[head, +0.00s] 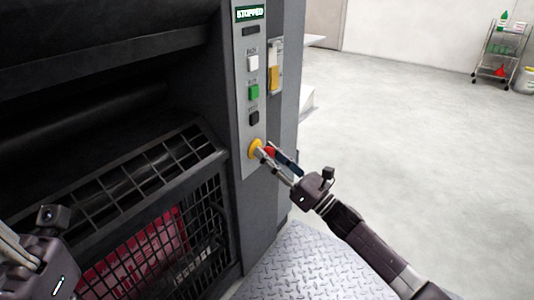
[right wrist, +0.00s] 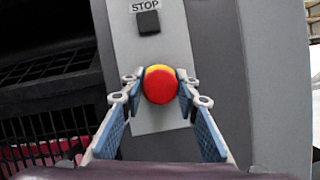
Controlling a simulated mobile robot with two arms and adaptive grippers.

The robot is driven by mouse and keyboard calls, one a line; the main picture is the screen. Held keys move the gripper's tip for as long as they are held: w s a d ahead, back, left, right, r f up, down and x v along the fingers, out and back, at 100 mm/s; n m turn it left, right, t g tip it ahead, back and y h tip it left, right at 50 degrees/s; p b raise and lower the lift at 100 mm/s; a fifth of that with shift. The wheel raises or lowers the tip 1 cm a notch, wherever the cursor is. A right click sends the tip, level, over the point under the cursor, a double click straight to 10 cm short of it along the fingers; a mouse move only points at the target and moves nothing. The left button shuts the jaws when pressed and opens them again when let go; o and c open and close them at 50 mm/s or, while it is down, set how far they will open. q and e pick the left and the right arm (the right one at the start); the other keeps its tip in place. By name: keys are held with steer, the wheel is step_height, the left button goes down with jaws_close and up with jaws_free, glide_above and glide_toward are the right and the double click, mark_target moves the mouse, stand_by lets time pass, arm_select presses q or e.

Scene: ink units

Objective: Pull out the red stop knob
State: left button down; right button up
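The red stop knob (right wrist: 160,84) sits in a yellow collar (head: 255,148) low on the machine's grey control panel. In the head view the red knob (head: 269,152) shows partly between the fingers. My right gripper (right wrist: 160,88) has one blue-padded finger on each side of the knob, and both fingertips appear to touch its sides. In the head view the right gripper (head: 270,156) reaches the panel from the right. My left gripper (head: 12,248) is at the lower left, cut off by the picture edge, away from the knob; its opening cannot be told.
Above the knob are a black button (head: 254,118), a green button (head: 254,92), a white button (head: 253,63) and a display (head: 250,13) reading STOPPED. A black mesh guard (head: 150,250) is left of the panel. The pale floor (head: 410,120) at right is open, with a cart (head: 497,55) far back.

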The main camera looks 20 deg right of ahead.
steer(key=o, duration=0.5)
steer(key=shift+s+d, duration=0.15)
steer(key=v, duration=1.2)
